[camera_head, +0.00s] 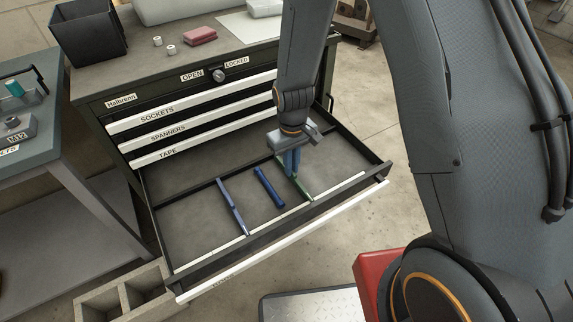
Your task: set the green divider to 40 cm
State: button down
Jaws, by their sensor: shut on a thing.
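The green divider (303,190) stands across the open bottom drawer (190,215), in its right half. My gripper (291,170) reaches down from above and is shut on the green divider. The fingers hide part of the divider's upper edge and its far end. A pale scale strip (337,190) runs along the inside of the drawer front. Its marks are too small to read. A blue divider (232,207) stands across the drawer further left. A dark blue bar-like object (269,187) lies between the two dividers, apart from both.
Closed drawers labelled SOCKETS, SPANNERS and TAPE (167,153) rise behind the open drawer. A knob (219,75) sits between OPEN and LOCKED labels. A bench (40,150) stands at left. A concrete block (125,298) and a red object (375,282) are near the front.

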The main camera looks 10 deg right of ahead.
jog(key=c, duration=1.8)
grip_release()
jog(key=shift+c, duration=0.2)
notch_tip(320, 180, up, 7)
jog(key=shift+r, duration=0.45)
